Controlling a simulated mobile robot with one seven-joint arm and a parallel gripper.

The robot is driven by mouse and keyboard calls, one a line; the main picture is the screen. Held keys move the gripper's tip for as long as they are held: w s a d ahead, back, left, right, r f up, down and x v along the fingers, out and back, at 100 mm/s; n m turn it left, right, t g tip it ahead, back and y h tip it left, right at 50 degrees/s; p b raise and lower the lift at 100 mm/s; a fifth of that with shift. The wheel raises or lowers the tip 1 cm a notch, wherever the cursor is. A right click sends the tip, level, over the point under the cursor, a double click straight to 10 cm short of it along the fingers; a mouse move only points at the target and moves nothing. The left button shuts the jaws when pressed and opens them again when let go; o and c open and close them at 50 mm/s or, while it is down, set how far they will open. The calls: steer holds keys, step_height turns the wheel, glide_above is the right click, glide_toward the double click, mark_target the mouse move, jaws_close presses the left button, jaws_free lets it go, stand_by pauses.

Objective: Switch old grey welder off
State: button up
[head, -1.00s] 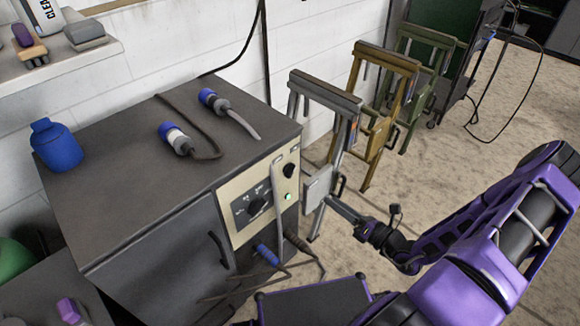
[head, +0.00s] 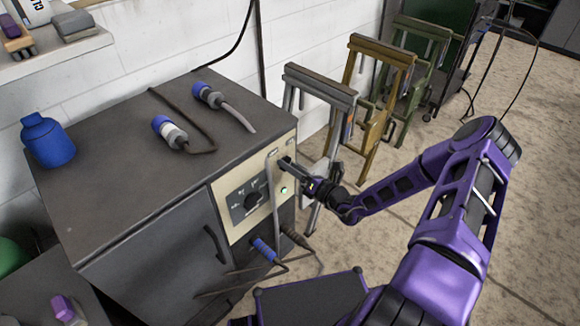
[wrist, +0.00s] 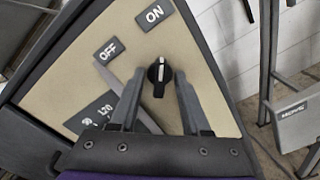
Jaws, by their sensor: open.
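The old grey welder (head: 130,180) is a dark grey cabinet with a beige control panel (wrist: 60,75). Its black switch knob (wrist: 159,72) has a white mark and stands roughly upright in the wrist view, in line with the ON label (wrist: 154,15). The OFF label (wrist: 109,50) is to its left. My gripper (wrist: 160,78) is open, with one finger on each side of the knob; contact cannot be told. In the head view my gripper (head: 287,165) is at the panel's upper right and hides the knob.
A larger dial (head: 252,201) sits lower left on the panel. A grey cable (head: 272,195) hangs across the panel beside my gripper. Plugs with cables (head: 170,133) lie on top. Folding stands (head: 320,95) stand close behind the welder's right side.

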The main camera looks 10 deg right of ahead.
jaws_close()
steer(key=shift+n, duration=0.3)
stand_by(0.4)
steer(key=shift+n+p, duration=2.1)
steer(key=shift+n, duration=5.7)
